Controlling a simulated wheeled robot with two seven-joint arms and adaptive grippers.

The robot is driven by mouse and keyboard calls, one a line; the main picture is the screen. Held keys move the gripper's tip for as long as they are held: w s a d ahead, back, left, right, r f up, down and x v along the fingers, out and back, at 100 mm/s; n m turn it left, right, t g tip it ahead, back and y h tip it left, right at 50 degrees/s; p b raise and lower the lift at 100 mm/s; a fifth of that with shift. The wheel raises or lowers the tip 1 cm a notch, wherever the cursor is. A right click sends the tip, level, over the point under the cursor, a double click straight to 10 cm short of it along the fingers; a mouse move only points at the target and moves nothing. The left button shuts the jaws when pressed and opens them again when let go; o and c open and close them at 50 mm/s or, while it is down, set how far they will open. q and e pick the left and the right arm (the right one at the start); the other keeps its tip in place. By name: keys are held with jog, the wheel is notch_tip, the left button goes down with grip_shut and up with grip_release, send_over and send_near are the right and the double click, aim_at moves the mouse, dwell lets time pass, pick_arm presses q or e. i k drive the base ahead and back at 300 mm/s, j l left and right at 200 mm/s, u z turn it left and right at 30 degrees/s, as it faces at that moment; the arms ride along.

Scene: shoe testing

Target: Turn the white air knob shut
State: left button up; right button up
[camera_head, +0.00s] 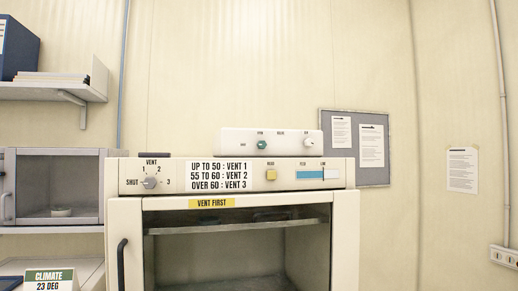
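A long white box (228,141) sits on top of a cream oven-like cabinet. Near its right end is a small white knob (309,143) with a tiny label above it, too small to read surely. The way this knob is turned cannot be told. A green knob (262,144) is on the left part of the same box. Neither of my grippers is in view.
The cabinet (347,230) has a yellow button (271,175), a blue gauge (317,174) and a dark handle (122,264) at the left. A pinboard (374,177) hangs behind at the right. Shelves (50,92) stand at the left. The space right of the cabinet looks clear.

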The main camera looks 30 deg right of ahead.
aim_at(309, 142)
jog(key=z, duration=1.35)
